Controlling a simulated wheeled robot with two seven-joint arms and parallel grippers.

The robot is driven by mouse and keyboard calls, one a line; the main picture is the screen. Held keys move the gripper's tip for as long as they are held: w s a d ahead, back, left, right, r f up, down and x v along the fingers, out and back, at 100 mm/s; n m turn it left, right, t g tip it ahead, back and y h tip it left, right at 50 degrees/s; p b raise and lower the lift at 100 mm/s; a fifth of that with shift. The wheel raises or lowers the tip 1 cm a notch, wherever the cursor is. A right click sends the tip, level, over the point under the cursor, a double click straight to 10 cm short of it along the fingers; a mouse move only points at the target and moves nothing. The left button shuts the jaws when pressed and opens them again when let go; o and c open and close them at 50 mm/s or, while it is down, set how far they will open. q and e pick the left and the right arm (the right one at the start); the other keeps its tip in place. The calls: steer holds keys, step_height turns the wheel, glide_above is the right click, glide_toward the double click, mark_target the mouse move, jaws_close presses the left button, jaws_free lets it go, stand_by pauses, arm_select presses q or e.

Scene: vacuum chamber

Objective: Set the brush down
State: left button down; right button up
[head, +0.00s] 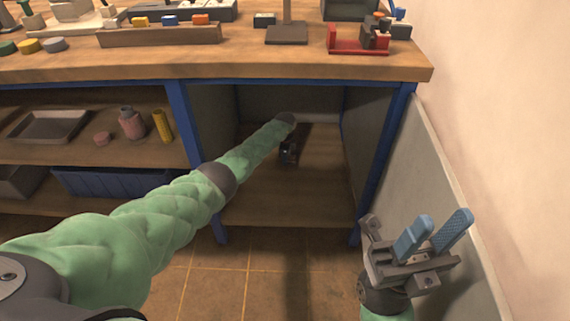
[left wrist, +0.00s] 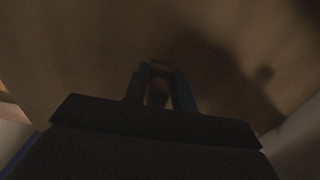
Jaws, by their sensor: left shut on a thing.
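My left arm reaches into the open compartment under the workbench. My left gripper (head: 288,154) is a small dark shape there, low over the compartment's wooden floor (head: 285,208). In the left wrist view, the fingers of my left gripper (left wrist: 159,88) are shut on a small dark piece, which I take to be the brush (left wrist: 159,92). That view is very dim, and the brush's shape and any contact with the floor cannot be made out. My right gripper (head: 432,234) is at the lower right, with its blue fingers apart and nothing between them.
Blue posts (head: 378,160) and grey side walls bound the compartment. The bench top (head: 220,64) lies above, with a red holder (head: 345,40) near its right end. Left shelves hold a tray (head: 45,127), a pink bottle (head: 131,122), a yellow cylinder (head: 162,126) and a blue bin (head: 110,182).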

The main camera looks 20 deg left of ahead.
arm_select(q)
step_height(320, 180, down, 3)
steer(key=shift+d+r+b, duration=0.1)
steer(key=shift+r+b, duration=0.05)
steer(key=shift+b, duration=0.3)
steer(key=shift+r, duration=0.1)
steer(key=c, duration=1.2)
jaws_free()
steer(key=shift+o, duration=0.3)
